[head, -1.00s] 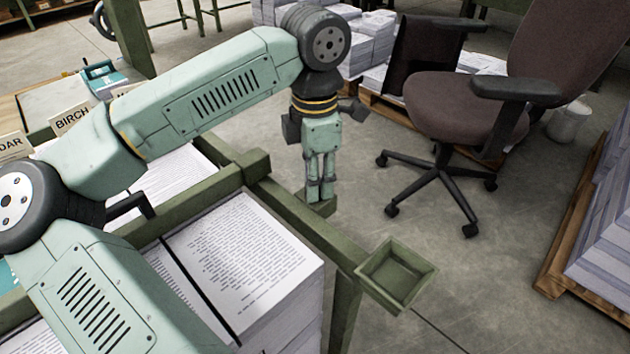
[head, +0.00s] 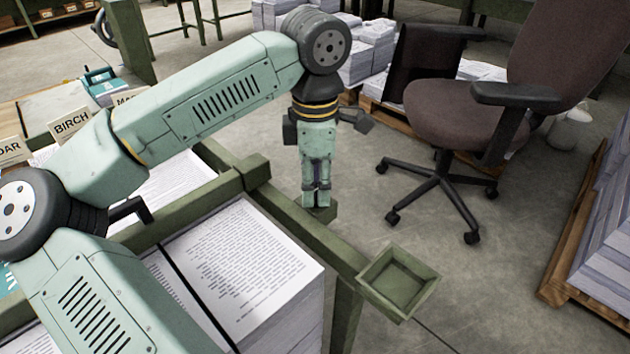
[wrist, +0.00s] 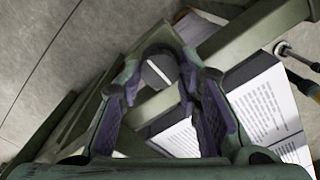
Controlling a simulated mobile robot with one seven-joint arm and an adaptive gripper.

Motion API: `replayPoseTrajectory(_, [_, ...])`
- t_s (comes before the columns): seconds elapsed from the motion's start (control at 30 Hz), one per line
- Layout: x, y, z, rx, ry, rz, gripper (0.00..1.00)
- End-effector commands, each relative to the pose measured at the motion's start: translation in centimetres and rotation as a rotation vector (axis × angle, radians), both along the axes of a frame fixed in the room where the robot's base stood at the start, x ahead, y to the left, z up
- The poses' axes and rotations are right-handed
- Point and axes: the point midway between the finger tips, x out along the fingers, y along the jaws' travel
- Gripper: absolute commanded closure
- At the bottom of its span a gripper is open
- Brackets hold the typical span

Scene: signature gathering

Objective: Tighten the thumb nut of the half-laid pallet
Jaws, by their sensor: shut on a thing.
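My gripper (head: 316,192) points straight down at the outer side of a green frame rail, over a small green bracket (head: 320,214). In the wrist view my gripper (wrist: 160,78) has its two purple-padded fingers on either side of a dark round knob with a pale line across its top, which looks like the thumb nut (wrist: 158,71). The fingers are shut on it. In the head view the nut is hidden by the fingers. A stack of printed sheets (head: 245,265) sits inside the green frame; I cannot tell which stack is the half-laid pallet.
An empty green tray (head: 398,283) sticks out from the frame's near corner. An office chair (head: 465,110) stands to the right. A pallet of paper (head: 605,225) is at the far right. Name cards, one reading BIRCH (head: 70,124), stand at left. Floor between is clear.

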Motion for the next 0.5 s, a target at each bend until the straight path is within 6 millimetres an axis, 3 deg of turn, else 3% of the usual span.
replayPoseTrajectory(0.03, [0.0,-0.02,0.03,0.0,-0.001,-0.001,0.97])
replayPoseTrajectory(0.07, [0.0,-0.02,0.03,0.0,-0.001,-0.001,0.68])
replayPoseTrajectory(0.33, [0.0,-0.02,0.01,0.0,-0.001,0.0,0.5])
replayPoseTrajectory(0.5, [0.0,-0.01,0.0,0.0,0.0,0.0,0.49])
